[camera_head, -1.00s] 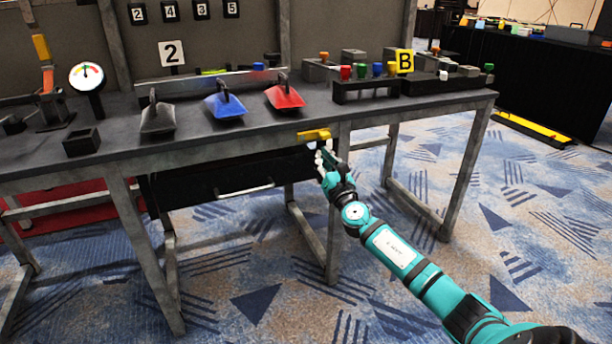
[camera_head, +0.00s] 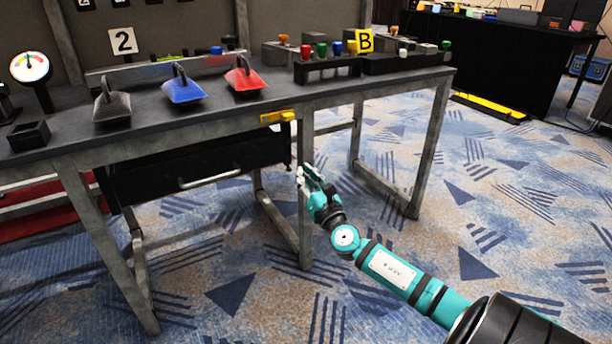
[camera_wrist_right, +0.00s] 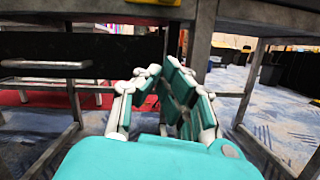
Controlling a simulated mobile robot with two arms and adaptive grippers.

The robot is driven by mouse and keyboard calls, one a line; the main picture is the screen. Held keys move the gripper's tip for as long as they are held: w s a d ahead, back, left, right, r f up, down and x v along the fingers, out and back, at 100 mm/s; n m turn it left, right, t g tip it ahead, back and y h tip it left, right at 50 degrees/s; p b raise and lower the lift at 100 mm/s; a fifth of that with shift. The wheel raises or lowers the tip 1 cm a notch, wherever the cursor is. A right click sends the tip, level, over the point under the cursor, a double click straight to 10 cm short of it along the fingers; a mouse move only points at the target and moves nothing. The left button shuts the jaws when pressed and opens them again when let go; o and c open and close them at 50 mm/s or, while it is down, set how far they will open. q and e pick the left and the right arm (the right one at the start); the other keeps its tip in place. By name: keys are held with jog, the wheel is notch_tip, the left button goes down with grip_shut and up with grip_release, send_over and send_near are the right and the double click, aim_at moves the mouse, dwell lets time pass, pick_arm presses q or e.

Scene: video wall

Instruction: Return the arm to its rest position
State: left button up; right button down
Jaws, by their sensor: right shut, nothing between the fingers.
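My right arm comes in from the lower right in the head view, teal with black joints. Its right gripper (camera_head: 307,178) is low in front of the table, below the tabletop edge and the yellow part (camera_head: 278,117). The gripper looks apart from the table and holds nothing. In the right wrist view the gripper fingers (camera_wrist_right: 158,78) are drawn together and empty. My left gripper is not in view.
The grey table (camera_head: 220,121) has a black drawer (camera_head: 160,180) with a silver handle below its top. Gray, blue (camera_head: 184,91) and red (camera_head: 245,81) handled blocks stand on it. Patterned carpet on the right is open floor. A black-draped table (camera_head: 490,62) stands behind.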

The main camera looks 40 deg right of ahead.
jog(key=shift+s, duration=0.3)
jog(key=shift+f, duration=0.1)
